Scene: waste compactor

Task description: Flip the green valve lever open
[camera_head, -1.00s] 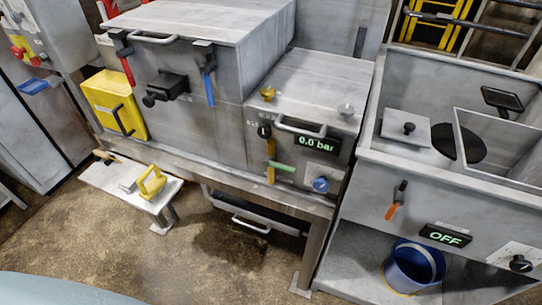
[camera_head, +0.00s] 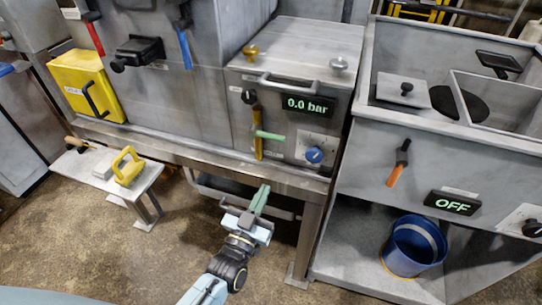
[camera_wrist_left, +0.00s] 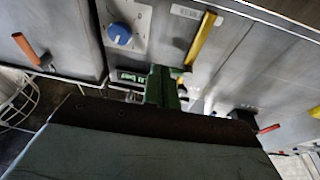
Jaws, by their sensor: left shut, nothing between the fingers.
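The green valve lever (camera_head: 268,135) lies roughly level across a yellow upright pipe (camera_head: 258,146) on the front of the grey pressure unit, left of the blue knob. My left gripper (camera_head: 263,193) is shut and empty, with green fingers pointing up towards the unit. In the head view it is below the lever, apart from it, in front of the bench's lower edge. In the left wrist view the shut fingers (camera_wrist_left: 161,85) hide most of the lever's area; the yellow pipe (camera_wrist_left: 202,38) runs beside them. My right gripper is not in view.
Next to the lever are the blue knob (camera_head: 314,155) and the 0.0 bar display (camera_head: 308,105). A bar handle (camera_head: 290,84) juts out above. The steel bench edge (camera_head: 200,150) runs below. A blue bucket (camera_head: 413,247) stands right; a low stool (camera_head: 101,170) stands left.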

